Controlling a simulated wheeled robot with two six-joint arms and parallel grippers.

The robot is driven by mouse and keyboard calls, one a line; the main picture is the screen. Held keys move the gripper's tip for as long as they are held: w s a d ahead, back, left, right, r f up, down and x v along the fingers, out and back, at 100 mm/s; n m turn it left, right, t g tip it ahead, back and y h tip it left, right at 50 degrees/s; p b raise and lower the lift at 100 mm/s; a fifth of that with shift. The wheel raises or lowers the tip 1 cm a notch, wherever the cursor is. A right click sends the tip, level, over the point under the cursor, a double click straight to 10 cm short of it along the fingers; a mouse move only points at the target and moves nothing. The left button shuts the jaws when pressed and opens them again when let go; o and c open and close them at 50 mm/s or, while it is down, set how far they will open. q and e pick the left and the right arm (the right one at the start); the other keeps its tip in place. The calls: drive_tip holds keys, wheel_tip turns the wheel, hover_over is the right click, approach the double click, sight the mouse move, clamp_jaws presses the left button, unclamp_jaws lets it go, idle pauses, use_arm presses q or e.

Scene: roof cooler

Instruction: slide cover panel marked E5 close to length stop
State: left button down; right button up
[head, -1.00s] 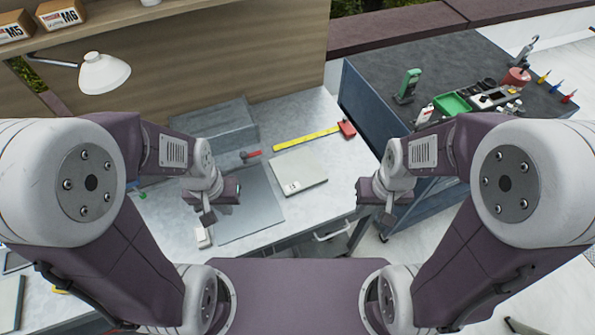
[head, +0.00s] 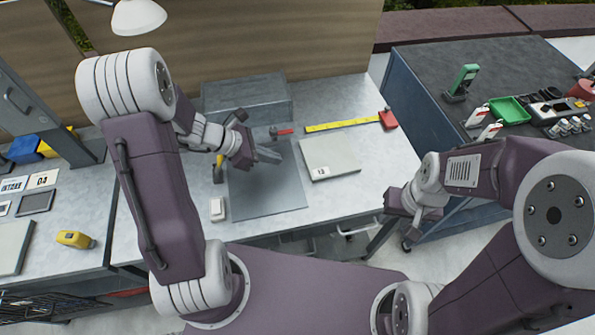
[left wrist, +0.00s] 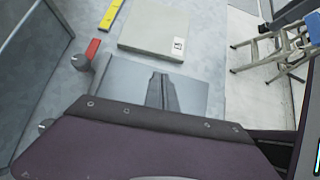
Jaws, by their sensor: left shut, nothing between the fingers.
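A pale flat panel (head: 330,157) lies on the bench right of a grey plate (head: 268,200); its small label is not clearly readable as E5. It also shows at the top of the left wrist view (left wrist: 155,28). My left gripper (head: 268,155) is shut and empty, above the grey plate and left of the panel, apart from it. Its fingers show in the left wrist view (left wrist: 161,92). A yellow rule (head: 343,125) with a red end block (head: 388,119) lies behind the panel; I cannot tell if the block is the length stop. My right gripper (head: 398,208) hangs by the bench's front right; its fingers are unclear.
A red-handled part (head: 283,131) stands behind the grey plate, near a grey box (head: 245,100). A small white block (head: 218,209) lies left of the plate. A dark cart (head: 425,110) with a green tray (head: 509,109) stands right. The bench right of the panel is clear.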

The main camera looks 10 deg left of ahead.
sight(348, 156)
use_arm(q)
drive_tip(key=shift+s+d+r, duration=0.1)
drive_tip(key=shift+s+d, duration=0.05)
drive_tip(key=shift+d, duration=0.05)
drive_tip(key=b+x, duration=0.1)
drive_tip(key=x, duration=0.9)
drive_tip(key=shift+r, duration=0.1)
drive_tip(key=w+d, duration=0.2)
drive_tip(key=d, duration=0.2)
drive_tip(key=w+d+b, duration=0.1)
drive_tip(key=w+d, duration=0.1)
drive_tip(key=d, duration=0.3)
drive_tip(key=w+d, duration=0.2)
drive_tip(key=d, duration=0.2)
drive_tip(key=shift+w+d, duration=0.3)
drive_tip(key=shift+d, duration=0.1)
